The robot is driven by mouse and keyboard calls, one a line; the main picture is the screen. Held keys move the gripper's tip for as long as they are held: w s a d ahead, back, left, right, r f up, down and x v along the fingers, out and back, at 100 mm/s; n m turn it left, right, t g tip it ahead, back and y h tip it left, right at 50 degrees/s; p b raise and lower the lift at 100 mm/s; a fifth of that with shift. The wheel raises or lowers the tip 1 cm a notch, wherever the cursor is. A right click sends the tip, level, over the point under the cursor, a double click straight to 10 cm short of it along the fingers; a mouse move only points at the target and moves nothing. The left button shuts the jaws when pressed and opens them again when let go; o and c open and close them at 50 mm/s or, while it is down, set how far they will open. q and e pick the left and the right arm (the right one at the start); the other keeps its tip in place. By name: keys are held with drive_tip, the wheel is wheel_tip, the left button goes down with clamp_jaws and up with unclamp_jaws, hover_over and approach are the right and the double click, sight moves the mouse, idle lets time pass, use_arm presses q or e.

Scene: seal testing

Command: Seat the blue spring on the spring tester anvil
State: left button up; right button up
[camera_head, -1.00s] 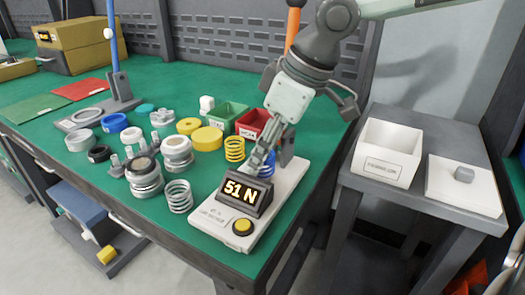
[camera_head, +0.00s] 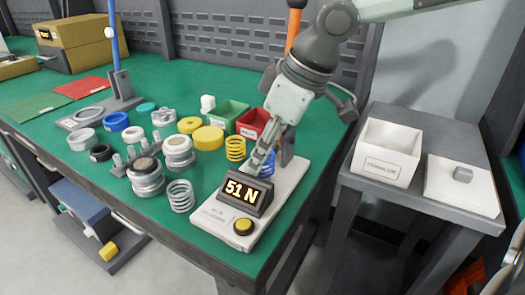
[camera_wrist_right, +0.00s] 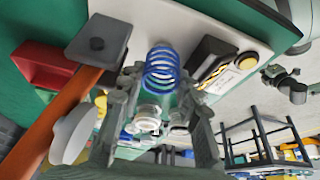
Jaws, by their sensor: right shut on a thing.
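The blue spring (camera_head: 264,164) is upright on the white base of the spring tester (camera_head: 283,206), behind the tester's display (camera_head: 246,192), which reads 51 N. My right gripper (camera_head: 273,148) comes down over it and hides much of it in the head view. In the right wrist view the blue coils (camera_wrist_right: 160,66) show between the fingertips of my right gripper (camera_wrist_right: 160,88), which is shut on the spring. The anvil under the spring is hidden, so I cannot tell whether the spring touches it. My left gripper is not in view.
A silver spring (camera_head: 181,196) and a yellow spring (camera_head: 235,148) stand left of the tester. Green (camera_head: 228,116) and red (camera_head: 252,123) bins stand behind it. A white box (camera_head: 386,152) is on the side table at right. The tester has a yellow button (camera_head: 243,227) in front.

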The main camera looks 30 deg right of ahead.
sight(253, 151)
drive_tip(key=shift+f, duration=0.6)
drive_tip(key=o, duration=1.2)
drive_tip(key=shift+r+p, duration=0.6)
drive_tip(key=shift+p, duration=0.15)
drive_tip(key=shift+s+a+r+p, duration=0.1)
drive_tip(key=shift+s+r+p, duration=0.05)
drive_tip(key=shift+r+p, duration=1.4)
drive_tip(key=shift+r, duration=0.45)
drive_tip(key=shift+f, duration=0.15)
